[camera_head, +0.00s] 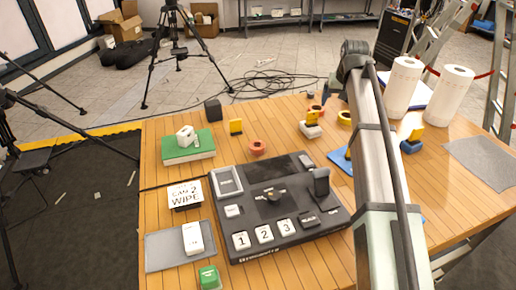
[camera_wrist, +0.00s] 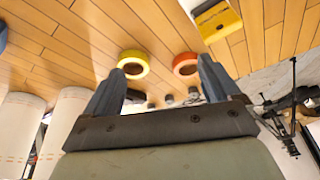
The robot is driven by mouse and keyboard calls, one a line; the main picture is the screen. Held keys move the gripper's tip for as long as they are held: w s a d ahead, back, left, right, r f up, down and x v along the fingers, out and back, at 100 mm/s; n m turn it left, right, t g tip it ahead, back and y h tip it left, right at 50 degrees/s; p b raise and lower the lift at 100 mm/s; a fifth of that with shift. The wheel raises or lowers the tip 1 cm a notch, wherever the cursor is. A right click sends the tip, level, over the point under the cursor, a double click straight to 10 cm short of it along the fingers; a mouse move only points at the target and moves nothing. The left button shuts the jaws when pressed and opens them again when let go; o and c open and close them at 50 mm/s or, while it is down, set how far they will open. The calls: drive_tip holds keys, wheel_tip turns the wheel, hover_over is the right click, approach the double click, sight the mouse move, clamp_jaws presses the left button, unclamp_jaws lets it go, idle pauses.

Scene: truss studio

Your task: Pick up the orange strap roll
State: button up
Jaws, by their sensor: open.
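An orange-red roll (camera_head: 316,109) lies near the back edge of the table, left of a yellow roll (camera_head: 345,117). A smaller orange roll (camera_head: 257,148) lies nearer, behind the grey console. In the wrist view, an orange roll (camera_wrist: 185,63) with a dark hole lies beside the yellow roll (camera_wrist: 133,63). My gripper (camera_wrist: 160,78) is open, its two fingers spread below these rolls in the picture, with nothing visible between them. I cannot tell the gap between fingers and rolls. In the head view the arm largely hides the gripper.
A yellow-and-white block (camera_head: 311,124) stands close to the rolls. Two paper towel rolls (camera_head: 402,88) stand right of my arm. The large grey console (camera_head: 275,205) fills the table's middle. A green-topped box (camera_head: 188,148) is at left. Bare wood lies around the small orange roll.

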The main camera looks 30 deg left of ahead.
drive_tip(key=s+a+r+n+g, duration=0.15)
drive_tip(key=s+a+n, duration=0.25)
drive_tip(key=s+a, duration=0.55)
drive_tip(key=n+g+h, duration=0.1)
drive_tip(key=n+g, duration=0.1)
drive_tip(key=n, duration=0.2)
hover_over(257, 145)
drive_tip(key=f, duration=0.6)
drive_tip(key=shift+d+f, duration=0.15)
drive_tip(key=shift+d, duration=0.2)
drive_tip(key=shift+w+a+f, duration=0.1)
drive_tip(key=shift+a+f, duration=0.1)
drive_tip(key=shift+f, duration=1.2)
drive_tip(key=shift+a+f, duration=0.2)
drive_tip(key=shift+f, duration=1.2)
drive_tip(key=c, duration=1.1)
drive_tip(key=shift+c, duration=0.2)
